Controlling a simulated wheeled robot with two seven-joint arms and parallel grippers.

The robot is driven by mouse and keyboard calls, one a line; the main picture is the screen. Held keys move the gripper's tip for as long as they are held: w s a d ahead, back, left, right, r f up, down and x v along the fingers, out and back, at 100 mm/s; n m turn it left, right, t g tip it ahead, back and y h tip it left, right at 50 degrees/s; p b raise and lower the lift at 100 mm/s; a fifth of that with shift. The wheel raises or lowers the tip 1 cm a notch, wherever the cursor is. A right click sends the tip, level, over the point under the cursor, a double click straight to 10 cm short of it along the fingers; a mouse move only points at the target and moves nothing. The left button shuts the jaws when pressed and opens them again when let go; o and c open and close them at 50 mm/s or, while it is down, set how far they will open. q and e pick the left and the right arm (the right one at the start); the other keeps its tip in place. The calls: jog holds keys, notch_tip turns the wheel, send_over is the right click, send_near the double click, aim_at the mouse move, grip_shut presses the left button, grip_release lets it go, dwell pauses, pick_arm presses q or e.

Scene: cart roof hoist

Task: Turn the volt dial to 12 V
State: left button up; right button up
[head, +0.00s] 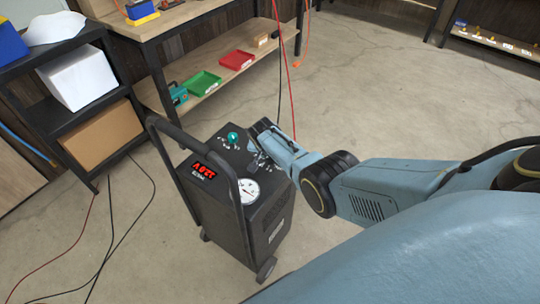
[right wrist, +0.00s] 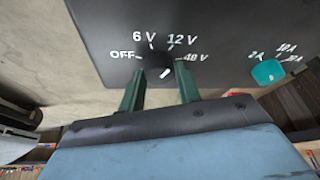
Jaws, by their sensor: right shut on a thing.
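The black volt dial (right wrist: 155,61) sits on the dark top panel of the charger cart (head: 225,152). White marks around it read OFF, 6 V, 12 V and 48 V in the right wrist view. A short white line shows on the lower right of the dial, but I cannot tell which mark the dial is set to. My right gripper (right wrist: 159,72) has its two green fingers shut on the dial, one on each side. In the head view my right gripper (head: 262,137) reaches the panel's far right part and hides the dial. My left gripper is out of view.
A teal knob (right wrist: 268,71) with amp marks is on the same panel. The cart has a red lit display (head: 203,170), a round gauge (head: 249,191) and a black handle (head: 238,183). A workbench (head: 175,20) and a black shelf (head: 50,110) stand behind. Cables hang and lie nearby.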

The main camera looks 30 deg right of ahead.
dwell(0.3)
jog(key=o, duration=1)
jog(key=shift+s+a+r+p, duration=0.1)
jog(key=shift+a+r+p, duration=0.05)
jog(key=shift+r+p, duration=0.35)
jog(key=p+v, duration=0.6)
jog(key=v, duration=0.6)
jog(key=shift+s+a+r, duration=0.1)
